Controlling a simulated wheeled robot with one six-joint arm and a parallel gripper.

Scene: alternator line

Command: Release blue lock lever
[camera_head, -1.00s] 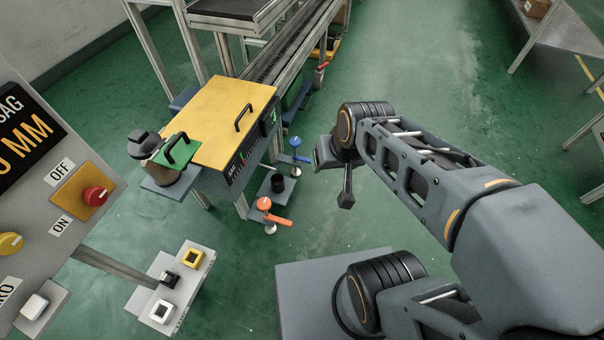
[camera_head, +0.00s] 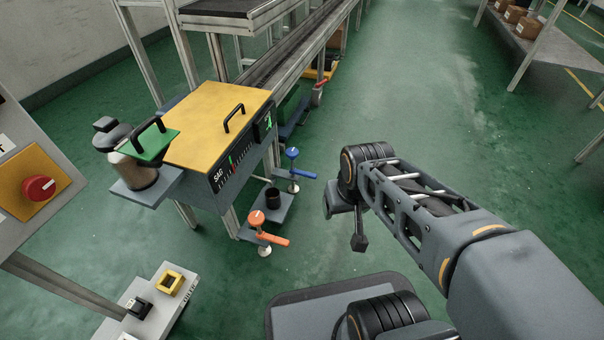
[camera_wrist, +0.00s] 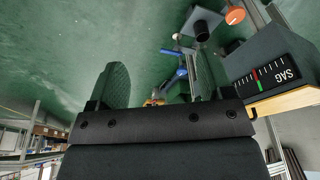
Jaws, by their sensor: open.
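The blue lock lever (camera_head: 303,174) has a blue round knob and a flat blue arm pointing right. It is on a small grey foot plate below the yellow-topped bench in the head view. In the wrist view the blue lever (camera_wrist: 178,76) shows beyond my gripper (camera_wrist: 161,78), between the two fingers in the picture, near the right one. My gripper is open and empty, apart from the lever. In the head view my wrist is to the right of the lever, and the fingers are hard to make out. An orange lever (camera_head: 266,238) sits nearer, on the same side.
The yellow-topped bench (camera_head: 215,122) with its SAG scale (camera_head: 233,166) stands left of my arm. A black cylinder (camera_head: 272,198) sits between the levers. A panel with a red button (camera_head: 39,189) is at the left. Green floor is clear at the centre right.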

